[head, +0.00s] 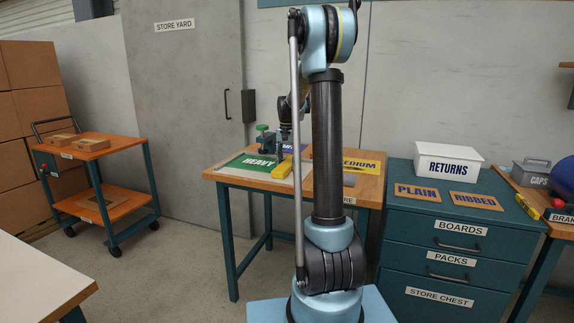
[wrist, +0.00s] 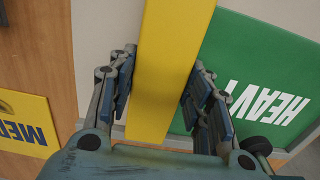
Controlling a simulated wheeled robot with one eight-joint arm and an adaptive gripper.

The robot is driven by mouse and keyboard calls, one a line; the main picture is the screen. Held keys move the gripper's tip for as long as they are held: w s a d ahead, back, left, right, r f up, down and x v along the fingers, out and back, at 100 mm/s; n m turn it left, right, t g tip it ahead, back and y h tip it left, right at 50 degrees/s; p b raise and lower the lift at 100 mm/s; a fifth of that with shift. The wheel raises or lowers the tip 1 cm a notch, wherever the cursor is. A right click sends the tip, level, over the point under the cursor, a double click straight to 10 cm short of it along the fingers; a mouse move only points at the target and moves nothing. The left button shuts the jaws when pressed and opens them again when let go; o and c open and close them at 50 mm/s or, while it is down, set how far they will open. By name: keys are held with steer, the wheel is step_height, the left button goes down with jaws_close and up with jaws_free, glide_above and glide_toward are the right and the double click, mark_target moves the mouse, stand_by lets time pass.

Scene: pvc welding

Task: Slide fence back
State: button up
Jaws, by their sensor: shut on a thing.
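The fence looks to be the yellow bar (head: 283,169) on the wooden workbench (head: 228,178), beside the green HEAVY mat. In the wrist view the yellow bar (wrist: 172,60) runs from the top edge down between the two fingers of my gripper (wrist: 160,88). The fingers are shut on its sides. In the head view my gripper (head: 282,150) is low over the bench at the bar, partly hidden behind my own arm. The bar's lower end in the wrist view lies near the gripper's palm.
The bench holds the green HEAVY mat (head: 249,162), a yellow MEDIUM mat (head: 366,166), and a green-topped device (head: 265,139) at the back left. A teal chest (head: 447,225) with a white RETURNS box (head: 447,163) stands right. An orange cart (head: 98,146) stands left.

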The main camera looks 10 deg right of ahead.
mark_target(302, 171)
steer(key=s+d, duration=0.1)
steer(key=d, duration=0.1)
steer(key=s+d, duration=0.1)
steer(key=d, duration=0.1)
steer(key=s+d, duration=0.1)
steer(key=shift+s+d, duration=0.15)
steer(key=shift+d, duration=0.25)
steer(key=o, duration=1.5)
steer(key=shift+r, duration=0.1)
step_height(302, 171, up, 12)
steer(key=shift+a, duration=0.1)
